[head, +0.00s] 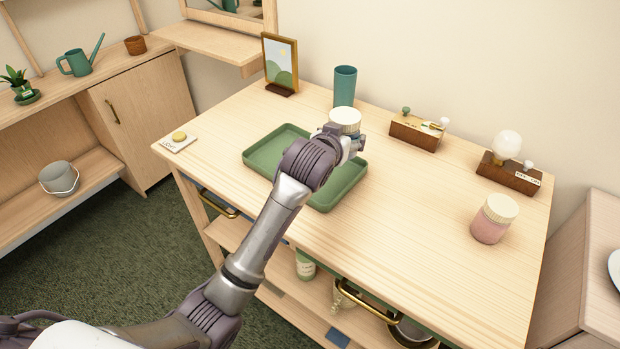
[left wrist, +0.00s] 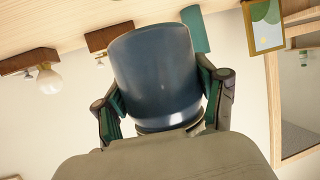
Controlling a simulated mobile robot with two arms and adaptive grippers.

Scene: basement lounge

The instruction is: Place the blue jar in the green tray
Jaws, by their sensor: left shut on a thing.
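The blue jar (left wrist: 155,75) fills the middle of the left wrist view, which is upside down, with a finger on each side of it. In the head view only its pale lid (head: 345,117) shows clearly; my gripper and arm hide the body. My left gripper (head: 343,138) is shut on the jar over the back right part of the green tray (head: 268,152). I cannot tell whether the jar's base touches the tray. The visible part of the tray's floor is empty. My right gripper is not in view.
A teal cup (head: 345,84) and a framed picture (head: 280,64) stand behind the tray. Two wooden switch boxes (head: 416,132) (head: 508,174) and a pink jar (head: 493,220) are to the right. The table's front middle is clear.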

